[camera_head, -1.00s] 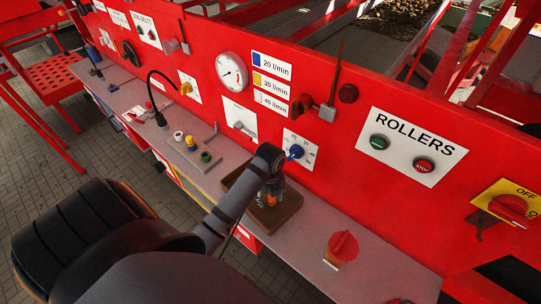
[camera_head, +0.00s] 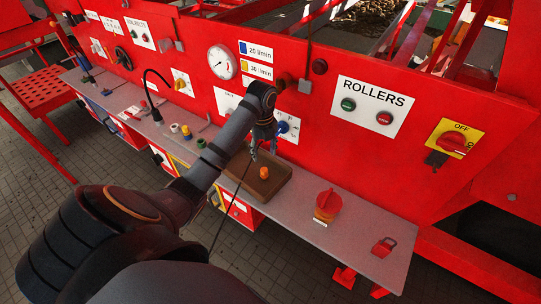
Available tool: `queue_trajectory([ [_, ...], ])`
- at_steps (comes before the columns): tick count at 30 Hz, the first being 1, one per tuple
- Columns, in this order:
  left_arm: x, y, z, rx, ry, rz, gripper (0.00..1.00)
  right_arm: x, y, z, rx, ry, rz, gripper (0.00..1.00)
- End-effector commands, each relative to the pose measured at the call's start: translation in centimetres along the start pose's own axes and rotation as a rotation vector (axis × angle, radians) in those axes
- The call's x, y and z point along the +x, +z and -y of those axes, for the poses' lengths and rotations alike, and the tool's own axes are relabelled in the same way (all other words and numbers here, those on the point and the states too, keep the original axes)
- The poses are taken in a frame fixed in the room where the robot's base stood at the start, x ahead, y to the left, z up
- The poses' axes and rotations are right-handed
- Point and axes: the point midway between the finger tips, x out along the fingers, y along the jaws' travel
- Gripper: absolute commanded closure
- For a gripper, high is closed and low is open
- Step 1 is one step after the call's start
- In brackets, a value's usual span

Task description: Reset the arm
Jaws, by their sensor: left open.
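My left arm comes in from the lower left and reaches over the grey shelf. My left gripper (camera_head: 257,150) hangs down at its end, open, in front of the blue knob (camera_head: 288,124) on the red panel. It is above the left part of a brown tray (camera_head: 272,188). An orange piece (camera_head: 264,173) stands in the tray, apart from the gripper. The arm hides part of the shelf and panel. My right gripper is not in view.
The grey shelf (camera_head: 360,228) runs along the red panel. A red rotary switch (camera_head: 327,204) and a red padlock (camera_head: 384,247) are on its right part. Small coloured nozzles (camera_head: 187,133) and a black gooseneck (camera_head: 155,110) stand to the left. ROLLERS buttons (camera_head: 366,110) are on the panel.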

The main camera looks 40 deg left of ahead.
Motion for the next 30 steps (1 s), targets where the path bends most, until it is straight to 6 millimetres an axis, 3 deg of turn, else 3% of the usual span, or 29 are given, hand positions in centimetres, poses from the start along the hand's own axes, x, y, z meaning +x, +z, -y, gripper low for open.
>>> queue_trajectory([
  [3,-0.4,0.7,-0.1,-0.006,0.0,0.001,0.49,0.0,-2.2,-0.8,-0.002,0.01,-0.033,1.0],
  [6,-0.5,0.8,-0.1,-0.006,0.0,0.0,0.49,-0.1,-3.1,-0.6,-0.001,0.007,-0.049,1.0],
  [13,-0.5,0.8,-0.1,-0.006,0.0,0.0,0.49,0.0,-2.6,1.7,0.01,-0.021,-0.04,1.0],
  [21,0.0,0.3,-0.2,-0.029,0.0,0.003,0.49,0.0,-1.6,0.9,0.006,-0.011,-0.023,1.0],
  [25,3.2,-3.0,-1.1,-0.243,-0.017,0.032,0.49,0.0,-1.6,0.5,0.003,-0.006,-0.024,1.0],
  [30,7.2,-10.1,-4.0,-0.791,-0.121,0.054,0.49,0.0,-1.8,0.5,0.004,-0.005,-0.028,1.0],
])
